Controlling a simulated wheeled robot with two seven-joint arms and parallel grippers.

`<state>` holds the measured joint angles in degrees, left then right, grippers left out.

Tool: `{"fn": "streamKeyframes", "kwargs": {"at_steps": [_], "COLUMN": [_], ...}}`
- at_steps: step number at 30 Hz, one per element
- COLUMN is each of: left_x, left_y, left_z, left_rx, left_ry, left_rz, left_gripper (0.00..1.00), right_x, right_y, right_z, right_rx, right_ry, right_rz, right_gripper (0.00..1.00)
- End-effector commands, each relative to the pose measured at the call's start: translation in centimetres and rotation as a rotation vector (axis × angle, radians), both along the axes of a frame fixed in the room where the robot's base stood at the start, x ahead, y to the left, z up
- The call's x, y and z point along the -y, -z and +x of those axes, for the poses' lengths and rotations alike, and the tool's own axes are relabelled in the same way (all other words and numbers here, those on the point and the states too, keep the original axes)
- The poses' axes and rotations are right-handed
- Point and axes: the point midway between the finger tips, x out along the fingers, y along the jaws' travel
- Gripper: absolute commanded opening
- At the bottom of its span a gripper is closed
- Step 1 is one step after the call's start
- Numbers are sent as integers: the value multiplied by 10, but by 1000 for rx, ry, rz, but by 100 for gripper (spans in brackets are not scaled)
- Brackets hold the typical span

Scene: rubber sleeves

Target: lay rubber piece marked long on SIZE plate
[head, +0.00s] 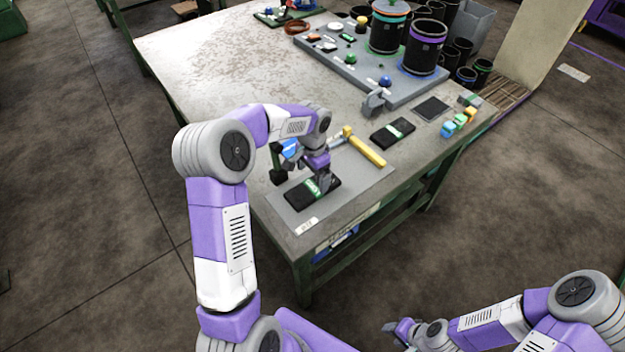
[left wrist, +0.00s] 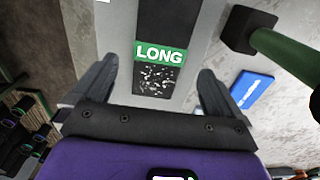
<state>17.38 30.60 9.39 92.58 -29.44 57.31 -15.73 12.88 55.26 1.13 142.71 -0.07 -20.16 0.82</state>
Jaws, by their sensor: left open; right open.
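A black rubber piece (head: 328,186) with a green label lies on a grey plate (head: 352,195) near the table's front corner. In the left wrist view the label on this piece (left wrist: 160,53) reads LONG. The plate has a small white tag whose text is too small to read. My left gripper (head: 320,180) is open just above the piece, and in the wrist view its fingers (left wrist: 156,88) stand on either side of the piece, apart from it. My right gripper (head: 398,330) is open and empty, low and away from the table.
A yellow-handled hammer (head: 365,151) lies just right of the left gripper. A dark-headed mallet (left wrist: 240,30) and a blue card (left wrist: 253,90) are close by. Coloured blocks (head: 459,121) and a dark square (head: 432,108) sit at the right edge. A grey tray (head: 345,68) with black cylinders stands behind.

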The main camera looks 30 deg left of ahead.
Motion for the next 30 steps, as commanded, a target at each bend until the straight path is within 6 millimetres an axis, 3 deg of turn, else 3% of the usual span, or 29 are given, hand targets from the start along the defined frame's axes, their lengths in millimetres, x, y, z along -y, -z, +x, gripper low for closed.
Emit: {"fn": "streamKeyframes", "kwargs": {"at_steps": [3, 10, 30], "left_x": [0, 0, 0], "left_y": [-30, -62, -69], "left_z": [1, 0, 0], "left_rx": [4, 0, 0], "left_ry": [1, 1, 0], "left_rz": [2, 1, 0], "left_gripper": [100, 100, 100], "right_x": [0, 0, 0], "right_y": [-9, -16, -17], "right_z": [0, 0, 0], "right_rx": [0, 0, 0], "right_ry": [0, 0, 0], "right_rz": [0, 0, 0], "right_gripper": [43, 43, 43]}}
